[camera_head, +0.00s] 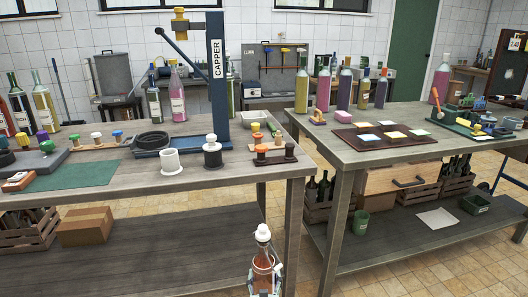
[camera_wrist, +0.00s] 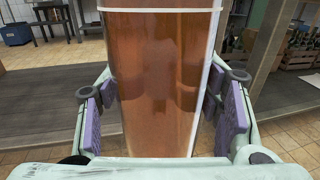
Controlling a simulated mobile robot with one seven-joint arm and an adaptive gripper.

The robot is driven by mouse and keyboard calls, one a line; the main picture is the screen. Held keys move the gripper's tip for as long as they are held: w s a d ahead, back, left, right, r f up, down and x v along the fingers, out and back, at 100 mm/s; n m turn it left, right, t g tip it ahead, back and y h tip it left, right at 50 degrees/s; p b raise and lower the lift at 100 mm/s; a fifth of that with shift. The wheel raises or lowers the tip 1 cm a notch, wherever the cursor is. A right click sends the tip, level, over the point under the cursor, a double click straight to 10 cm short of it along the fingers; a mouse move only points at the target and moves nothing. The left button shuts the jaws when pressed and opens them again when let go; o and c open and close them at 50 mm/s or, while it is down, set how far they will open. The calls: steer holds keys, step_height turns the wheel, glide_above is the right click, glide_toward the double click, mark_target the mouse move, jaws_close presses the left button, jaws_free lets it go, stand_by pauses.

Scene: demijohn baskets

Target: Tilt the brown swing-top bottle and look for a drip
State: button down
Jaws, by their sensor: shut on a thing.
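The brown swing-top bottle (camera_head: 263,262) is at the bottom middle of the head view, with a white cap on top and orange-brown contents. It looks close to upright there, and its base is out of the frame. My gripper (camera_wrist: 161,108) is shut on it, with purple pads on either side of the glass. In the wrist view the bottle (camera_wrist: 160,75) fills the middle, with a white band across and a white strip down its right side. Its mouth is outside that view, and no drip shows in either view.
The left workbench (camera_head: 225,171) stands just behind the bottle, carrying a blue capper (camera_head: 216,75), stoppers and bottles. The right workbench (camera_head: 345,150) holds bottles and a dark tray (camera_head: 385,148). Tiled floor (camera_head: 315,225) shows in the gap between the benches.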

steer(key=shift+r, duration=0.15)
stand_by(0.4)
steer(key=n+b, duration=0.2)
steer(key=b, duration=0.1)
steer(key=shift+a+f+n, duration=0.1)
steer(key=shift+f+n, duration=0.1)
steer(key=shift+n, duration=0.2)
steer(key=n+b, duration=0.3)
steer(key=n, duration=0.1)
steer(key=shift+f+b, duration=0.1)
steer(key=shift+b, duration=0.2)
steer(key=n+b, duration=0.3)
steer(key=n, duration=0.1)
steer(key=shift+r+n+b, duration=0.4)
steer(key=shift+n+b, duration=0.15)
steer(key=shift+n, duration=0.35)
stand_by(0.4)
step_height(320, 180, down, 11)
steer(key=shift+r, duration=0.1)
stand_by(0.4)
